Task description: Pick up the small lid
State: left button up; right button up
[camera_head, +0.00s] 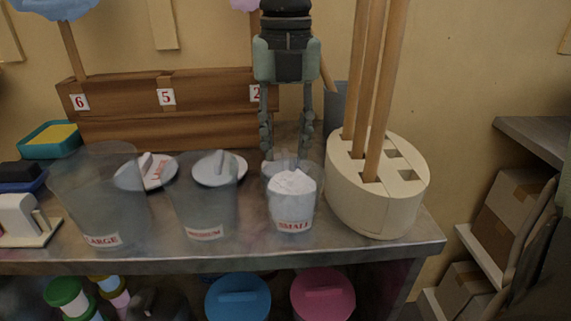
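My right gripper (286,152) points straight down from the top middle, its two fingers spread apart. Its tips are just behind the see-through cup labelled SMALL (294,222). A pale round shape (292,182) shows at that cup's upper part. It may be the small lid seen through the cup or something inside it; I cannot tell which. No clear gripped object shows between the fingers. White lids with raised handles lie behind the other cups: one behind the MEDIUM cup (203,215), and one with red print (160,172) further left. My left gripper is out of view.
The LARGE cup (100,205) stands left on the metal counter (250,252). A cream holder (375,205) with tall wooden sticks stands close right of the gripper. A wooden rack (190,90) is behind. Blue (238,298) and pink (322,295) lidded tubs sit below.

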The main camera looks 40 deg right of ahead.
jog(key=shift+f, duration=0.6)
grip_shut()
jog(key=shift+r, duration=0.15)
